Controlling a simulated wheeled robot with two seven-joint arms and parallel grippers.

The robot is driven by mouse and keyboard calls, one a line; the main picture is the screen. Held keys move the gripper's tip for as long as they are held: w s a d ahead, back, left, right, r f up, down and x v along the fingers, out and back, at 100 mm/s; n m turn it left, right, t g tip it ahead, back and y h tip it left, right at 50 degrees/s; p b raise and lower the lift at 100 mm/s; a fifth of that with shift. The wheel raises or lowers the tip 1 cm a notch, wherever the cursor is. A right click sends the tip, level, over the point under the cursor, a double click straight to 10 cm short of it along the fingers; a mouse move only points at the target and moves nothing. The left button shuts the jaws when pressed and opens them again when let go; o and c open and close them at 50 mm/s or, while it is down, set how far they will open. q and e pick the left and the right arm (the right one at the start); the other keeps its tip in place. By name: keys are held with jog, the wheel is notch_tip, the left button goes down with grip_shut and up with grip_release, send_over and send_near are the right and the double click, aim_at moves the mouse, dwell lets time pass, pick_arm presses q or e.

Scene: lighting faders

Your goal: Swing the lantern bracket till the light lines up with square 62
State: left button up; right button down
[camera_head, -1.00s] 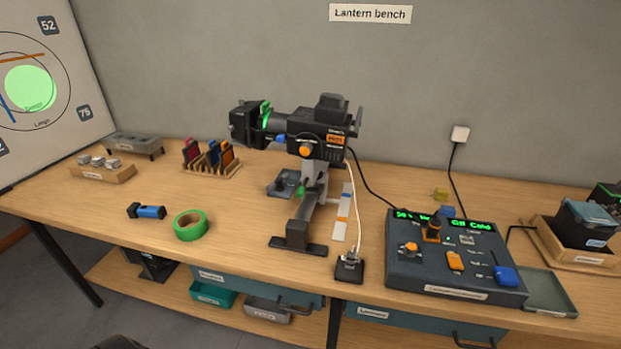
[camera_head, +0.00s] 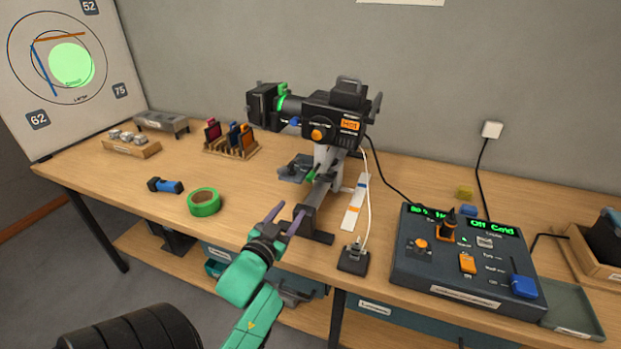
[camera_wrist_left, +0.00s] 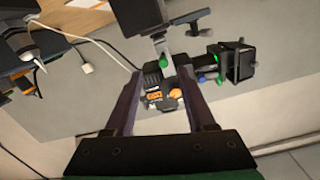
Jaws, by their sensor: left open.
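The black lantern (camera_head: 335,115) sits on its grey bracket (camera_head: 325,162) at the middle of the bench and points left. It also shows in the left wrist view (camera_wrist_left: 165,92). A green light spot (camera_head: 72,65) falls on the white board at the left, above and right of square 62 (camera_head: 38,120). A green knob (camera_head: 312,173) is on the bracket. My left gripper (camera_head: 287,212) is open and empty, in front of the bracket's black foot, with its fingers pointing up toward it. In the left wrist view the open fingers (camera_wrist_left: 165,92) frame the lantern. My right gripper is not seen.
A control desk (camera_head: 465,265) stands at the right, with a cable running to the lantern. Green tape (camera_head: 204,202) and a blue torch (camera_head: 165,185) lie left of the bracket. A rack of colour filters (camera_head: 230,145) stands behind them. A small black box (camera_head: 353,258) sits near the front edge.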

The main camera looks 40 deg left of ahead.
aim_at(308, 182)
pick_arm(q)
jog(key=shift+t, duration=0.5)
jog(key=x, duration=0.5)
jog(key=r+p+x, duration=0.1)
jog(key=x, duration=0.3)
jog(key=p+x, duration=0.1)
jog(key=x, duration=0.4)
jog(key=shift+w+a+r, duration=0.15)
jog(key=shift+w, duration=0.2)
jog(key=shift+s, duration=0.1)
grip_shut()
